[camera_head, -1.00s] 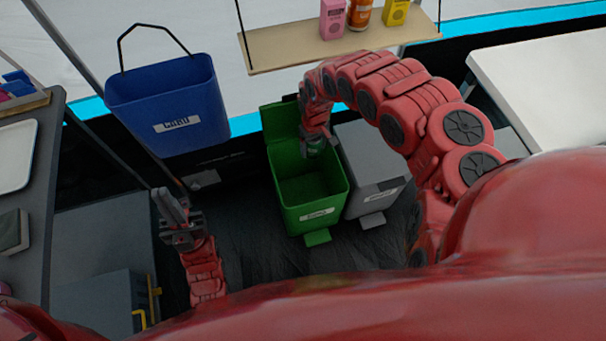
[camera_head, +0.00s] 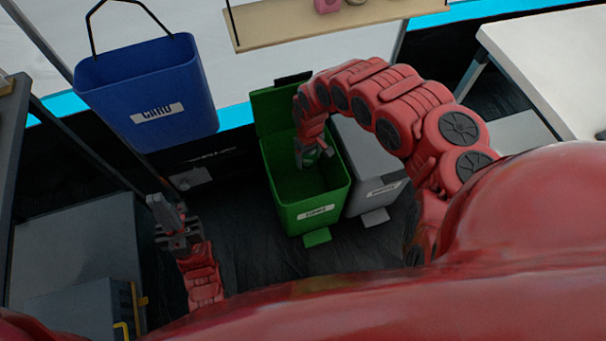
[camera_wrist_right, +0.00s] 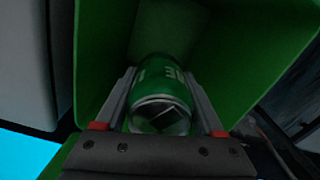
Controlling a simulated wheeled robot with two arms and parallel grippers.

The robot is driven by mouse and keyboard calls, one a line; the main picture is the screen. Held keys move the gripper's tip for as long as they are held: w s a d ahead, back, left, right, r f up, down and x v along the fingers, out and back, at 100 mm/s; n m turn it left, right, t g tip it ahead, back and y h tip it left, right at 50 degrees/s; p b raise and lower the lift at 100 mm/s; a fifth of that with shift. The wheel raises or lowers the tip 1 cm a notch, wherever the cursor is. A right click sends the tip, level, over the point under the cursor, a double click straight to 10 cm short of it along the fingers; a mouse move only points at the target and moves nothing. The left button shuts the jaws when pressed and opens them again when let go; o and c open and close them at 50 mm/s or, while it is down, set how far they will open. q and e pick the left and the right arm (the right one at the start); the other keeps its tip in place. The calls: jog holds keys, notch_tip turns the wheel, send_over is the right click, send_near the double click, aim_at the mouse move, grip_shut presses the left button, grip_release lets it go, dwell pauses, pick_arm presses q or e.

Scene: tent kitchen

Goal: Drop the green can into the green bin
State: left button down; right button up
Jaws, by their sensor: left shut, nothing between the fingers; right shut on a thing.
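The green bin (camera_head: 320,201) stands on the dark floor with its lid (camera_head: 277,107) raised at the back. My right gripper (camera_head: 311,160) reaches down into the bin's mouth, toward its back right. In the right wrist view its two fingers are shut on the green can (camera_wrist_right: 162,97), one on each side, with the bin's inner walls (camera_wrist_right: 235,55) around and beyond it. In the head view the can is mostly hidden by the gripper. My left gripper (camera_head: 168,214) is shut and empty, low and left of the bin.
A grey bin (camera_head: 375,172) stands against the green bin's right side. A blue bin (camera_head: 150,95) hangs at the upper left. A wooden shelf (camera_head: 300,32) hangs behind, and a white table (camera_head: 550,70) is at the right. Grey boxes (camera_head: 80,245) stand at the lower left.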

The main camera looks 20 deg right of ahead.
jog(key=o, duration=1.3)
jog(key=shift+r, duration=0.15)
notch_tip(320, 180, up, 17)
jog(key=p, duration=0.9)
jog(key=shift+p, duration=0.35)
jog(key=shift+s, duration=0.1)
